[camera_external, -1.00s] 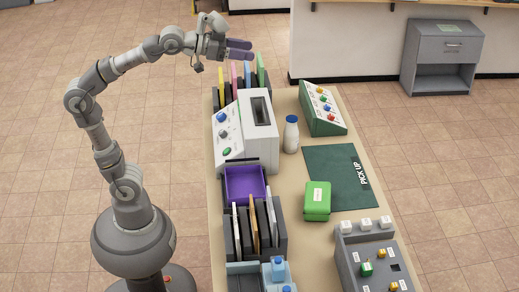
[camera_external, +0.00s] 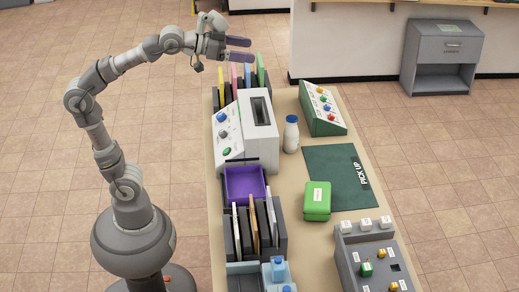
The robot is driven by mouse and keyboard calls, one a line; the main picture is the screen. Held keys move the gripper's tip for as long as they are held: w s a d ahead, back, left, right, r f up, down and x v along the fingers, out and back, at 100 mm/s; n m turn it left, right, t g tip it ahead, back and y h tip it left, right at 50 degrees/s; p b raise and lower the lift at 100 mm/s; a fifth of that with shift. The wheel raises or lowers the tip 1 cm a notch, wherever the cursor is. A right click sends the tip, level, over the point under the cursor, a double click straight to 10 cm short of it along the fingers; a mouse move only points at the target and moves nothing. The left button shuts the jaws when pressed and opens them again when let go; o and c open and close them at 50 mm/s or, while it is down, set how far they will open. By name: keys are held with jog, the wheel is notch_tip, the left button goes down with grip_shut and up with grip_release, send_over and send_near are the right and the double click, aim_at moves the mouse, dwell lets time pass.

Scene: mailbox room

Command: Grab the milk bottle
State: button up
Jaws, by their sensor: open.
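The milk bottle (camera_external: 291,136) is white with a blue cap. It stands upright on the table (camera_external: 298,165), between the white machine and the green button panel. My gripper (camera_external: 250,49) is in the air above the far end of the table, up and left of the bottle in the picture and well apart from it. Its two purple fingers are spread and point right, with nothing between them.
A white machine (camera_external: 262,158) with knobs stands left of the bottle, and a green button panel (camera_external: 316,122) to its right. Colored folders (camera_external: 260,76) stand below my gripper. A dark green mat (camera_external: 330,168) and a green box (camera_external: 317,205) lie nearer.

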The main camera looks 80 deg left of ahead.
jog(key=w+a+f+m+g+y+p, duration=0.1)
jog(key=w+a+f+g+p, duration=0.15)
jog(key=w, duration=0.35)
jog(key=w+a+f+m+g+p, duration=0.1)
jog(key=w+a+f+p, duration=0.15)
jog(key=w, duration=0.25)
jog(key=m+g+h+p, duration=0.3)
jog(key=m+g+p, duration=0.2)
jog(key=g+p, duration=0.65)
send_over(293, 126)
jog(key=a+p, duration=0.3)
jog(key=f, duration=1.1)
jog(key=f+t, duration=0.1)
jog(key=f, duration=1.1)
jog(key=f+t, duration=0.1)
jog(key=f, duration=1)
jog(key=shift+s+f, duration=0.15)
jog(key=shift+s, duration=0.25)
jog(key=b+x, duration=0.1)
jog(key=x, duration=0.5)
jog(key=b+x, duration=0.1)
jog(key=x, duration=0.2)
jog(key=shift+s+a+f+b, duration=0.25)
jog(key=shift+s+f+b, duration=0.05)
jog(key=shift+s, duration=0.05)
jog(key=shift+r, duration=0.1)
jog(key=shift+c, duration=0.6)
jog(key=c, duration=1.4)
